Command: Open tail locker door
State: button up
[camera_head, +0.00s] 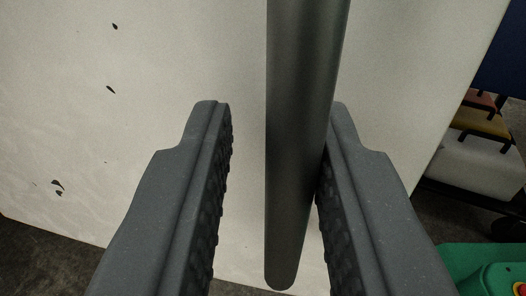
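The locker door (120,130) is a pale, off-white panel with a few dark scuff marks, filling most of the view. A dark grey bar handle (300,120) runs down in front of it, from the top edge of the picture to a rounded lower end. My gripper (280,120) is open, with one dark finger on each side of the handle. The left finger is clearly apart from the bar. The right finger is very close to it; I cannot tell whether it touches. The handle's upper end is out of view.
At the right, beyond the panel's edge, are stacked cases in red, yellow and white (485,165) and a dark blue surface (505,60). A green object (470,262) with a red and yellow part sits at the lower right. Dark floor (40,240) shows below the panel.

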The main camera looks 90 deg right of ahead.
jog(key=shift+a, duration=0.1)
jog(key=a+p, duration=0.2)
jog(key=a, duration=0.5)
jog(key=shift+s+a, duration=0.15)
jog(key=shift+s, duration=0.05)
jog(key=shift+f, duration=0.1)
dwell(0.3)
